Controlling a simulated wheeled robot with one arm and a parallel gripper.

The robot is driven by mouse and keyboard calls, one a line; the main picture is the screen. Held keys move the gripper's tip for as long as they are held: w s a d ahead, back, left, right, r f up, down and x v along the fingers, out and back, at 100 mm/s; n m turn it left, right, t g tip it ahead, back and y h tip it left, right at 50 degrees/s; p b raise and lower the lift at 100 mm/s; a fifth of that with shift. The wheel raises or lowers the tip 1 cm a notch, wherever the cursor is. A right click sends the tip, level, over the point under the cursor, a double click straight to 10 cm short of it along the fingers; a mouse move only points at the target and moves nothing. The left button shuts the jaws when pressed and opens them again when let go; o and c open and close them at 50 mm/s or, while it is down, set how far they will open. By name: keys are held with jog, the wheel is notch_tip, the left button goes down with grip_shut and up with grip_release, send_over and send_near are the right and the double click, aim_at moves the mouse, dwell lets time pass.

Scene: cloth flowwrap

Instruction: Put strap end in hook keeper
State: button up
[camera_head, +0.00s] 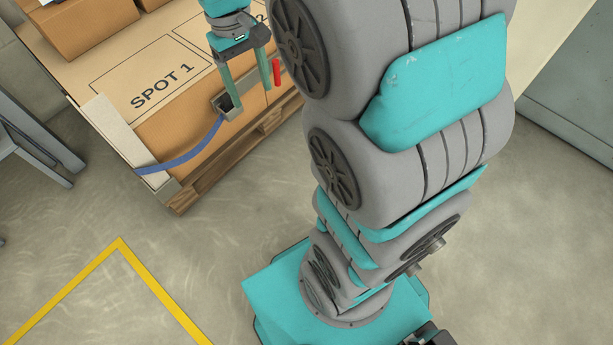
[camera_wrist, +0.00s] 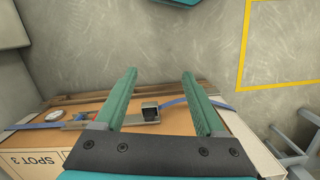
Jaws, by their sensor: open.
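The blue strap (camera_head: 185,160) runs from a pale corner guard up to a small grey box-like keeper (camera_head: 220,101) with a dark opening, on the side of the carton load. In the wrist view the blue strap (camera_wrist: 172,104) reaches the right edge of the keeper (camera_wrist: 150,113). I cannot tell whether its end is inside or only beside it. My gripper (camera_head: 251,101) points down at the keeper with its fingers apart. In the wrist view my gripper (camera_wrist: 159,72) is open with nothing between its fingertips; the keeper and strap show between the fingers.
A red handle (camera_head: 277,72) sits right of the fingers. The carton top marked SPOT 1 (camera_head: 140,80) rests on a wooden pallet (camera_head: 205,188). A white corner guard (camera_head: 115,130) covers the near left edge. A round dial (camera_wrist: 54,117) lies left in the wrist view. The floor in front is clear.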

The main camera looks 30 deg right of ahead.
jog(key=s+f+m, duration=0.1)
jog(key=s+f, duration=0.1)
jog(key=s, duration=1.9)
jog(key=shift+s+a+f, duration=0.3)
jog(key=shift+s+a, duration=0.05)
jog(key=shift+a, duration=0.05)
jog(key=shift+d, duration=0.1)
